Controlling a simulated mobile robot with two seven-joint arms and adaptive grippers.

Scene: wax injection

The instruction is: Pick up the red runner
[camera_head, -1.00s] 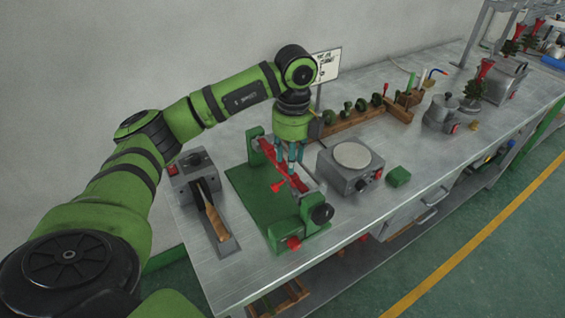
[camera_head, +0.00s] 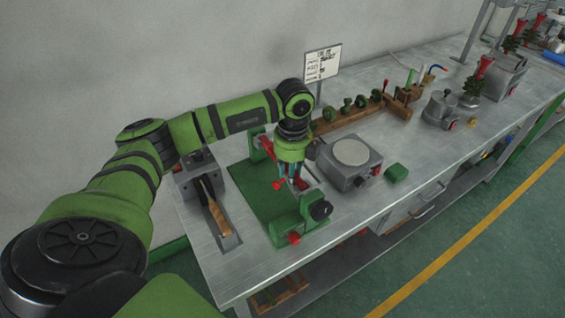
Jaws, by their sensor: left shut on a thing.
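The red runner (camera_head: 278,185) sits at the green fixture (camera_head: 258,188) on the metal bench. It is a long red bar with a small red cone on its near side; my gripper hides its middle. My left gripper (camera_head: 291,178) points down over the fixture, its fingers closed around the bar. The runner appears to lie at the fixture still; whether it is lifted clear, I cannot tell. My right gripper is not in view.
A grey device with a round pale plate (camera_head: 351,153) stands close right of the fixture. A soldering-type unit with a wooden-handled tool (camera_head: 218,218) is on the left. A wooden rack (camera_head: 346,120) and a sign (camera_head: 323,63) stand behind.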

